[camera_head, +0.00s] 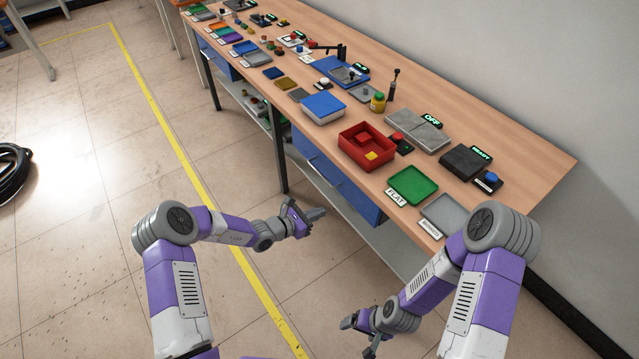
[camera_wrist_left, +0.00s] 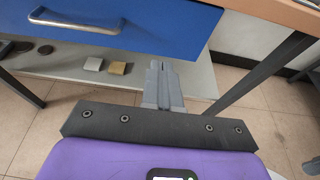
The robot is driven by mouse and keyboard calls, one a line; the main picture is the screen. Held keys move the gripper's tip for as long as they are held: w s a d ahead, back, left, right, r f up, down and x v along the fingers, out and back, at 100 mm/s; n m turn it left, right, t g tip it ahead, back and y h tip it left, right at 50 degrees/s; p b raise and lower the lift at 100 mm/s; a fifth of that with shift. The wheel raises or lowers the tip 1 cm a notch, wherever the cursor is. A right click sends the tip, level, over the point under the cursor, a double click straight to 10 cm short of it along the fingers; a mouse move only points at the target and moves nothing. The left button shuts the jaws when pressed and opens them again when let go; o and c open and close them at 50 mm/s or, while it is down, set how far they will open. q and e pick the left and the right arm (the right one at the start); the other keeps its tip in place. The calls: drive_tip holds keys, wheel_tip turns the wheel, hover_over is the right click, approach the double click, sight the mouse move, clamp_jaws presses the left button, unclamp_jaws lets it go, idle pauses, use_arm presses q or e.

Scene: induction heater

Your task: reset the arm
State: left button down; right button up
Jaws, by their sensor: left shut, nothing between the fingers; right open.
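My left gripper (camera_head: 315,214) is in front of the bench, beside the blue drawer (camera_head: 335,183) and below the tabletop. It is shut and empty, and its closed fingers (camera_wrist_left: 163,88) show in the left wrist view below the blue drawer front (camera_wrist_left: 130,40). My right gripper (camera_head: 360,335) hangs low near the bottom of the head view, over the floor in front of the bench. It is open, and nothing shows in it. Both grippers are apart from the objects on the bench.
The wooden bench (camera_head: 480,128) holds a red bin (camera_head: 350,150), a green tray (camera_head: 412,187), a grey tray (camera_head: 450,213), a black READY device (camera_head: 462,162) and a grey OFF device (camera_head: 415,128). A lower shelf (camera_wrist_left: 60,90) runs beneath.

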use_arm(q)
drive_tip(key=shift+a, duration=0.1)
drive_tip(key=s+d+f+m+g+y, duration=0.1)
drive_tip(key=s+f+m+g, duration=0.35)
drive_tip(key=s, duration=0.45)
drive_tip(key=s+d+f+m+g+y, duration=0.1)
drive_tip(key=s+f+m+g, duration=0.3)
drive_tip(key=s, duration=0.5)
drive_tip(key=s+a+f+m+y, duration=0.1)
drive_tip(key=s+a+m+y, duration=0.4)
drive_tip(key=s+m, duration=0.8)
drive_tip(key=shift+s+a+f+m, duration=0.2)
drive_tip(key=shift+a+f+m, duration=0.1)
drive_tip(key=shift+a+m, duration=0.7)
